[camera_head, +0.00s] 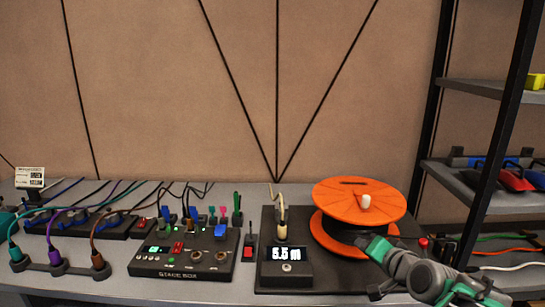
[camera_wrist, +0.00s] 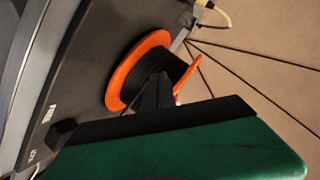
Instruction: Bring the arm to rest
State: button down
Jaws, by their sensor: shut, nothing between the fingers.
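My arm reaches in from the lower right of the head view. My gripper (camera_head: 361,239) is at its upper left end, in front of the lower right part of an orange cable spool (camera_head: 345,190). In the wrist view, the dark fingers of my gripper (camera_wrist: 158,88) are together and empty, in front of the black cable wound on the spool (camera_wrist: 122,75). I cannot tell whether the fingers touch it. My gripper's green body fills the bottom of that view.
The spool stands on a black base beside a display box (camera_head: 285,268) reading 5.5 m. A "Stage Box" (camera_head: 185,255) with plugged cables is left of it on the grey table (camera_head: 200,290). A black-framed shelf rack (camera_head: 500,130) stands close at right.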

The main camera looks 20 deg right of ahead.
jog(key=w+a+r+n+g+y+p, duration=0.1)
jog(key=w+a+n+g+p, duration=0.15)
jog(key=a, duration=0.35)
jog(key=w+a+r+n+g+y+p, duration=0.1)
jog(key=a+r+n+y+p, duration=0.15)
jog(key=a, duration=0.45)
jog(key=s+a+r+n+g+p, duration=0.2)
jog(key=s+a+p, duration=0.3)
jog(key=a, duration=0.4)
jog(key=s+a+r+n+g+p, duration=0.3)
jog(key=s+a+p, duration=0.3)
jog(key=a, duration=0.3)
jog(key=shift+a+n+g+h+p, duration=0.2)
jog(key=shift+n+g+h+p, duration=0.25)
jog(key=shift+n+g, duration=0.4)
jog(key=c, duration=2.2)
grip_release()
